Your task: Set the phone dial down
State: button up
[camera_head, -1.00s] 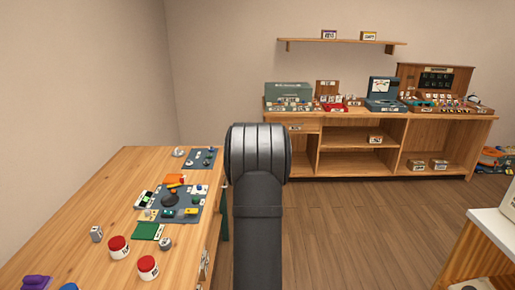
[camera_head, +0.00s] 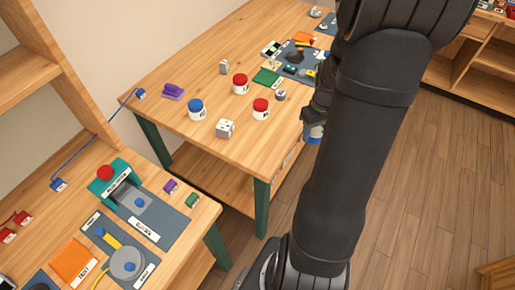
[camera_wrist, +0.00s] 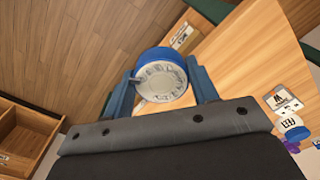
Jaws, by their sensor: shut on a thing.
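The phone dial (camera_wrist: 161,80) is a round piece with a blue rim and a pale grey, marked face. My gripper (camera_wrist: 161,88) is shut on it, with one dark blue finger on each side. In the head view, part of the blue and white dial (camera_head: 314,134) shows below my gripper (camera_head: 316,118), beside the right edge of the wooden table (camera_head: 190,95). It appears to hang clear of the tabletop, over the floor side. My arm hides part of the gripper and dial.
On the table are red-lidded jars (camera_head: 240,84), a blue-lidded jar (camera_head: 196,109), a grey-white block (camera_head: 225,128) and a purple piece (camera_head: 173,91). A grey mat (camera_head: 299,58) with small parts lies at the far end. A nearer bench (camera_head: 175,215) holds a teal device (camera_head: 113,182).

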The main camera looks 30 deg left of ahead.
jog(key=s+a+r+n, duration=0.3)
jog(key=s+a+n, duration=0.1)
jog(key=s+n, duration=0.1)
jog(key=shift+s+r, duration=0.35)
jog(key=shift+s, duration=0.4)
send_over(258, 150)
notch_tip(258, 150, down, 7)
jog(key=shift+s+f, duration=0.1)
jog(key=shift+f, duration=1.7)
jog(key=shift+f, duration=0.1)
jog(key=shift+f, duration=0.15)
jog(key=o, duration=1)
jog(key=shift+o, duration=0.2)
